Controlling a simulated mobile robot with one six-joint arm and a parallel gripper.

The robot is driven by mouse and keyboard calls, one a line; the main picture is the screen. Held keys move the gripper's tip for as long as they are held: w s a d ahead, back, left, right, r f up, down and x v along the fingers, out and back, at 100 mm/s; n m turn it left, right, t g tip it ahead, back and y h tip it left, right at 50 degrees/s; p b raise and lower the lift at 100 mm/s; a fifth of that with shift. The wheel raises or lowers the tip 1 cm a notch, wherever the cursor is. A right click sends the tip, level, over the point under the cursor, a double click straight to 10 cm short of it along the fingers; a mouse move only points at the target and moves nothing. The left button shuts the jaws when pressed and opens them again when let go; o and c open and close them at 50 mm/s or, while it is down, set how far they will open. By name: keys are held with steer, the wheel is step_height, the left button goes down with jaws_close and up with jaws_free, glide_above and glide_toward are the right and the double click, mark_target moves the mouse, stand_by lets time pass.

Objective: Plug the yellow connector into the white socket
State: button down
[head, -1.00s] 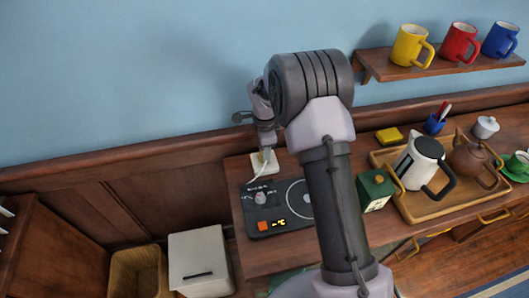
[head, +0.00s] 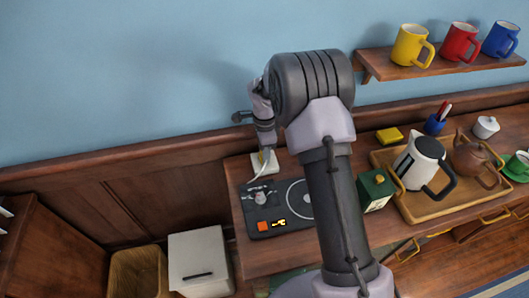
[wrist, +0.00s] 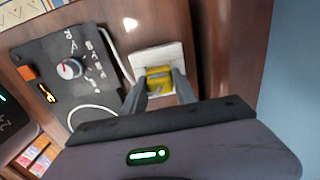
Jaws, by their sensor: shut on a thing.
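My gripper (wrist: 158,92) is shut on the yellow connector (wrist: 159,77), with one finger on each side of it. In the wrist view the connector is over the white socket (wrist: 170,53), whose plate shows around it. I cannot tell whether the connector is seated in the socket or just above it. In the head view the white socket (head: 265,165) lies on the counter behind the black hotplate, with my gripper (head: 266,150) above it. A white cable (wrist: 120,60) runs from the connector area to the hotplate.
The black hotplate (head: 262,222), with a knob and orange switch, is just in front of the socket. A green box (head: 376,190) and a wooden tray (head: 424,207) with a kettle (head: 424,160) stand to the right. The wall rises close behind.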

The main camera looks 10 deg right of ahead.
steer(key=shift+f+b, duration=0.5)
steer(key=shift+f, duration=0.1)
stand_by(0.3)
steer(key=c, duration=0.9)
jaws_free()
step_height(320, 180, up, 17)
steer(key=p, duration=0.5)
steer(key=shift+r, duration=0.2)
